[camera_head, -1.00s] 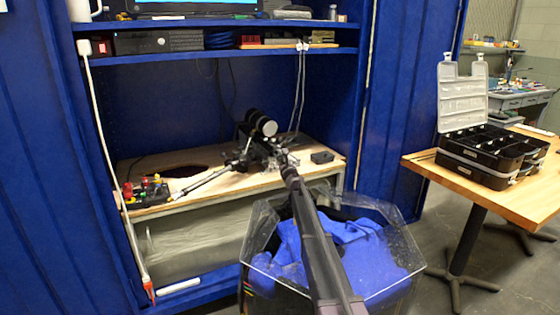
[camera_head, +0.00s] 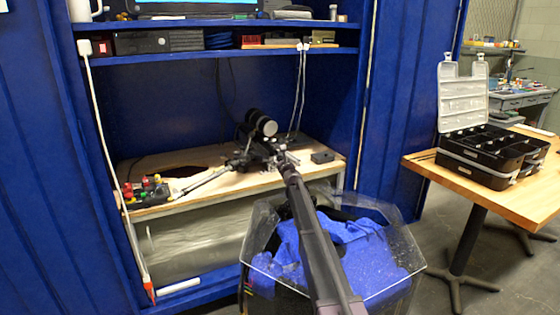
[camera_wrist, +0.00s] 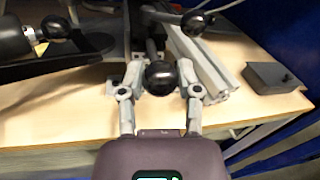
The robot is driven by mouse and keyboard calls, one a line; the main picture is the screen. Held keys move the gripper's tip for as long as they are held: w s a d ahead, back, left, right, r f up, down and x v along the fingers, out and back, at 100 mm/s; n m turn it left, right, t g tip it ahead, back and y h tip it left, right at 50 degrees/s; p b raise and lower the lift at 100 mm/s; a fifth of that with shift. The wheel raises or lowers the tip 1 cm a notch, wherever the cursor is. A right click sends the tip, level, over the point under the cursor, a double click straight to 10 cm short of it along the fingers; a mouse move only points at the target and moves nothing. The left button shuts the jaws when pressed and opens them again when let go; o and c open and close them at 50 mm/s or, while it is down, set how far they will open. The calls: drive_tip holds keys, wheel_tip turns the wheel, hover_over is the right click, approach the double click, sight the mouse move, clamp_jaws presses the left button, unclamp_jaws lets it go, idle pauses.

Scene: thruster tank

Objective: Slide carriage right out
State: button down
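A black carriage device with a dark cylinder (camera_head: 262,124) on top stands on the wooden bench in the blue cabinet. A black ball knob (camera_wrist: 161,77) sticks out toward me from it. My gripper (camera_wrist: 162,72), also in the head view (camera_head: 279,160), has one grey finger on each side of the knob. The fingers lean inward and appear to press on it. In the wrist view, pale metal rails (camera_wrist: 205,70) run behind the knob to the right. A second black knob (camera_wrist: 193,22) shows above. The carriage's lower parts are partly hidden.
A small dark box (camera_head: 322,157) sits at the bench's right end. A control box with coloured buttons (camera_head: 147,190) is at the left. A clear bin with blue cloth (camera_head: 330,255) stands beneath my arm. A table with an open toolbox (camera_head: 490,150) is to the right.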

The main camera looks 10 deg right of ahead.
drive_tip(key=s+d, duration=0.3)
drive_tip(key=s, duration=0.6)
drive_tip(key=shift+w, duration=0.1)
drive_tip(key=shift+c, duration=1.5)
unclamp_jaws()
drive_tip(key=shift+a, duration=0.1)
drive_tip(key=shift+s+d, duration=0.25)
drive_tip(key=shift+s, duration=1.75)
drive_tip(key=shift+s+d, duration=0.25)
drive_tip(key=shift+s, duration=1.7)
drive_tip(key=shift+s+d, duration=0.25)
drive_tip(key=shift+s, duration=1.75)
